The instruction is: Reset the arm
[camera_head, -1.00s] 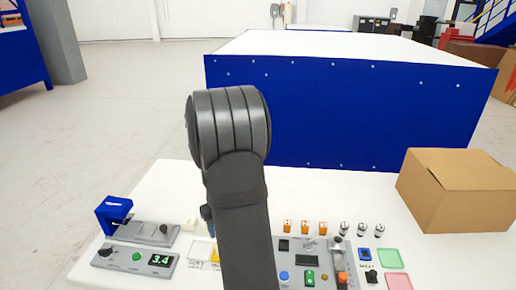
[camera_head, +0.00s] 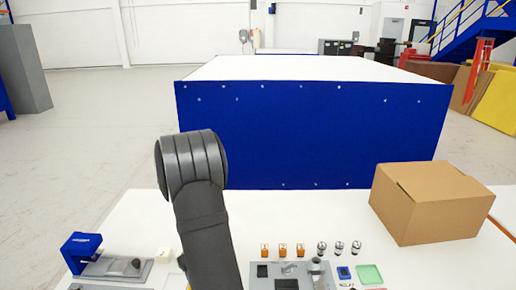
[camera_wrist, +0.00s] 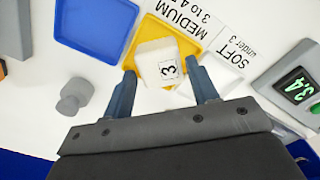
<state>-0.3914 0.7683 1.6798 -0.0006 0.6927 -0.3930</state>
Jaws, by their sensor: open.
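In the wrist view my gripper (camera_wrist: 163,80) is open, with one blue-grey finger on each side of the picture's middle. A white foam block (camera_wrist: 155,55) marked "3" shows between and beyond the fingertips, with gaps to both. It appears to rest in the yellow tray (camera_wrist: 187,45), beside a label (camera_wrist: 182,14) reading "MEDIUM 3 to 4". In the head view my dark arm stands in front of the table (camera_head: 130,215), and my gripper is hidden behind it. A display (camera_wrist: 295,86) reads 3.4.
A blue tray (camera_wrist: 95,22) and a grey knob (camera_wrist: 75,95) lie near the gripper. A blue-topped device (camera_head: 82,247) stands at the table's left. A cardboard box (camera_head: 430,205) stands at the right. Orange blocks (camera_head: 283,250) and metal weights (camera_head: 340,248) line the front.

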